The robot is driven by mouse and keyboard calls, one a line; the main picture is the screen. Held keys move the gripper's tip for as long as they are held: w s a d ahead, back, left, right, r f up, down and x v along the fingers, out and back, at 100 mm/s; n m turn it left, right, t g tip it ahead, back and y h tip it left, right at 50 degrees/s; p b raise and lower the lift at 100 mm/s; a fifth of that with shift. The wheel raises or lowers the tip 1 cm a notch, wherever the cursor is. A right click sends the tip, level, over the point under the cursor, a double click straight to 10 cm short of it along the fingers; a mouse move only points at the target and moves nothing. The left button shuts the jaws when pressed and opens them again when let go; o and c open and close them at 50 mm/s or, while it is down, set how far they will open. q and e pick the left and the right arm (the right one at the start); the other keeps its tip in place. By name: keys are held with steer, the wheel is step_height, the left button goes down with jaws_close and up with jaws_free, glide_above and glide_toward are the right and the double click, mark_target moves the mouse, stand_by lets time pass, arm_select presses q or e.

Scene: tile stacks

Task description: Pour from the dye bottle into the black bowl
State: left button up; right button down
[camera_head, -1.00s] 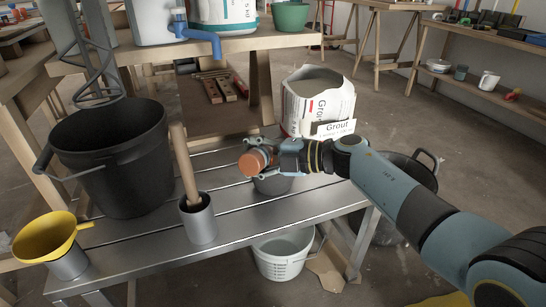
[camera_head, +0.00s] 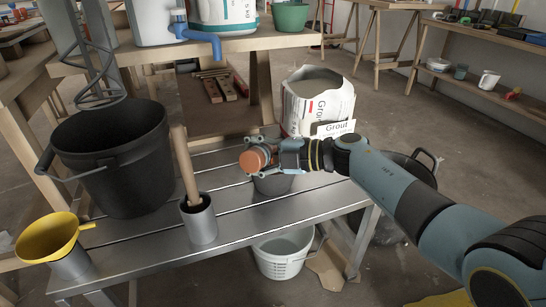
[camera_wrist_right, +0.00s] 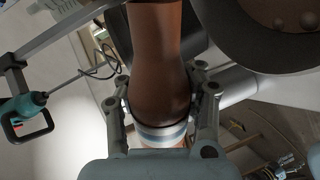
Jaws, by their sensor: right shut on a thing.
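The dye bottle, with a brown-orange body (camera_wrist_right: 158,55) and a white and blue band, is in my right gripper (camera_wrist_right: 162,110), whose fingers are shut around it. In the head view the bottle shows as an orange round end (camera_head: 254,160) at the tip of my right gripper (camera_head: 268,156). The black bowl (camera_head: 272,185) stands on the slatted metal bench just below the gripper, partly hidden by it. In the wrist view its dark rim and wall (camera_wrist_right: 275,62) are at the upper right, beside the bottle. I cannot see any liquid flowing.
A metal cup (camera_head: 201,222) with a wooden handle stands left of the bowl. A large black bucket (camera_head: 118,175) and a yellow funnel (camera_head: 48,238) are further left. A grout bag (camera_head: 315,105) stands behind. A white bucket (camera_head: 283,255) is under the bench.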

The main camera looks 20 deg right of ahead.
steer(key=shift+r+m, duration=0.2)
steer(key=shift+m, duration=0.1)
steer(key=shift+w+d+r+p, duration=0.1)
steer(key=shift+w+r+p, duration=0.1)
steer(key=shift+p, duration=0.3)
stand_by(0.4)
steer(key=shift+r+m, duration=0.1)
steer(key=shift+m, duration=0.3)
steer(key=shift+w+d+r+m+p, duration=0.15)
steer(key=shift+d+r+m+p, duration=0.1)
steer(key=shift+m+p, duration=0.2)
stand_by(0.6)
steer(key=shift+w+r+g+y, duration=0.1)
steer(key=shift+g+y, duration=0.2)
steer(key=shift+w+d+r+m+p, duration=0.25)
steer(key=shift+r+m+p, duration=0.1)
steer(key=shift+m, duration=0.4)
stand_by(1.0)
steer(key=shift+w+r+m+y, duration=0.2)
steer(key=shift+m+y, duration=0.1)
steer(key=shift+m, duration=0.1)
stand_by(1.3)
